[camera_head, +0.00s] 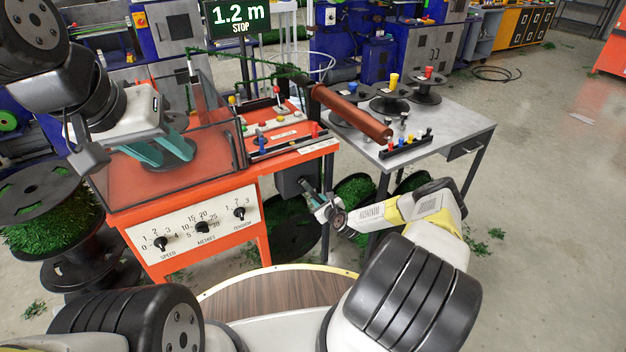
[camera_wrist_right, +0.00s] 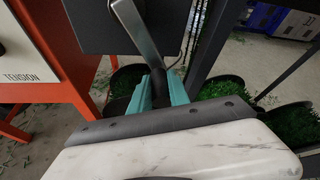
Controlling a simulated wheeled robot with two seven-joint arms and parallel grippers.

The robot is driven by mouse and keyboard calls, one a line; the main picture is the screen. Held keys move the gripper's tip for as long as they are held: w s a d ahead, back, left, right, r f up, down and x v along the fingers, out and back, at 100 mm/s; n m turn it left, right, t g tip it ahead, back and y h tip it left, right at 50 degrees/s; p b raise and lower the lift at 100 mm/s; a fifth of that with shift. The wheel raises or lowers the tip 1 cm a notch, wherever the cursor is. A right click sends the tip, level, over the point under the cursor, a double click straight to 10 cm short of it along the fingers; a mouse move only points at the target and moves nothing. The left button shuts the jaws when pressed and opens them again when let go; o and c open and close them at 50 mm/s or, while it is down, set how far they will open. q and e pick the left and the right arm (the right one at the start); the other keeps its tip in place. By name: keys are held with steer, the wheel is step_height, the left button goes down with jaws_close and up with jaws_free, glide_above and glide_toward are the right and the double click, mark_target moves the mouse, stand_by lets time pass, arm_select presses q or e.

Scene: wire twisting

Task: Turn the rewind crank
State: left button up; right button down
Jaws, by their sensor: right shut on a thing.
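The rewind crank shows in the right wrist view as a flat metal arm (camera_wrist_right: 137,32) in front of a dark box (camera_wrist_right: 90,22). Its lower end runs down to a dark grip between the teal fingers of my right gripper (camera_wrist_right: 162,92), which is shut on it. In the head view, my right gripper (camera_head: 322,206) is at the crank, below the dark box (camera_head: 292,181) on the orange machine's right side. My left gripper (camera_head: 158,150) is at the left, its teal fingers apart, over the machine's clear cover (camera_head: 205,150). The fingers partly hide the crank grip.
The orange machine (camera_head: 263,225) has a panel of dials (camera_head: 195,228). A display (camera_head: 238,14) reads 1.2 m STOP. A grey table (camera_head: 455,120) at right holds spools and a brown roller (camera_head: 350,112). Green-filled spools (camera_head: 355,190) stand beneath. Open floor (camera_head: 540,180) lies right.

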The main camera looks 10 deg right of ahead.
steer(key=shift+s+a+f, duration=0.2)
steer(key=shift+a, duration=0.25)
steer(key=shift+s+a+f, duration=0.15)
steer(key=shift+a, duration=0.3)
steer(key=shift+a, duration=0.1)
steer(key=c, duration=1.3)
jaws_free()
steer(key=shift+o, duration=0.2)
steer(key=shift+s, duration=0.1)
steer(key=v, duration=0.7)
steer(key=shift+s, duration=0.3)
steer(key=shift+r, duration=0.2)
